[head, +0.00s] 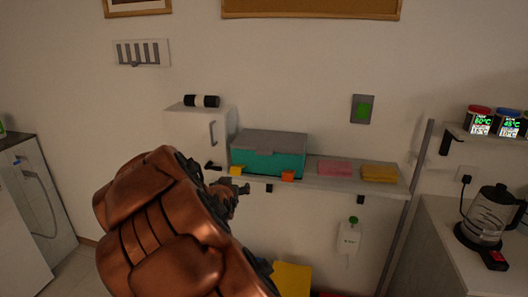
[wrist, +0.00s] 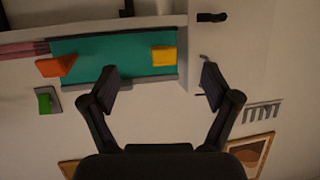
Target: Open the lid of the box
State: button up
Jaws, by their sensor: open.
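The box (head: 268,163) is teal with a grey lid (head: 270,142) and sits on the wall shelf; the lid lies shut on it. At its lower front are a yellow piece (head: 237,171) and an orange piece (head: 288,176). In the wrist view, which looks upside down, the teal box front (wrist: 125,52) fills the upper middle, with the yellow piece (wrist: 164,56) and the orange piece (wrist: 57,66) on it. My gripper (wrist: 159,78) is open and empty, its fingers spread in front of the box. In the head view my gripper (head: 232,193) is below and left of the box, partly hidden by my arm.
A white cabinet (head: 188,133) with a handle stands left of the box, a black-and-white roll (head: 202,101) on top. Pink (head: 335,167) and yellow (head: 379,173) pads lie right of it on the shelf (head: 330,184).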

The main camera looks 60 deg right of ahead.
aim_at(263, 154)
jog(key=shift+s+d+r+m+g+h+p, duration=0.2)
jog(key=shift+d+r+h+p, duration=0.55)
jog(key=shift+d, duration=2)
jog(key=shift+s+d+r+m+h+p, duration=0.2)
jog(key=shift+d+r+h+p, duration=0.5)
jog(key=shift+d, duration=2.1)
jog(key=shift+s+d+r+m+g+h+p, duration=0.25)
jog(key=shift+d+r+h, duration=0.8)
jog(key=shift+d, duration=1.7)
jog(key=shift+w+r, duration=0.1)
jog(key=shift+c, duration=0.4)
grip_shut()
jog(key=shift+r, duration=0.1)
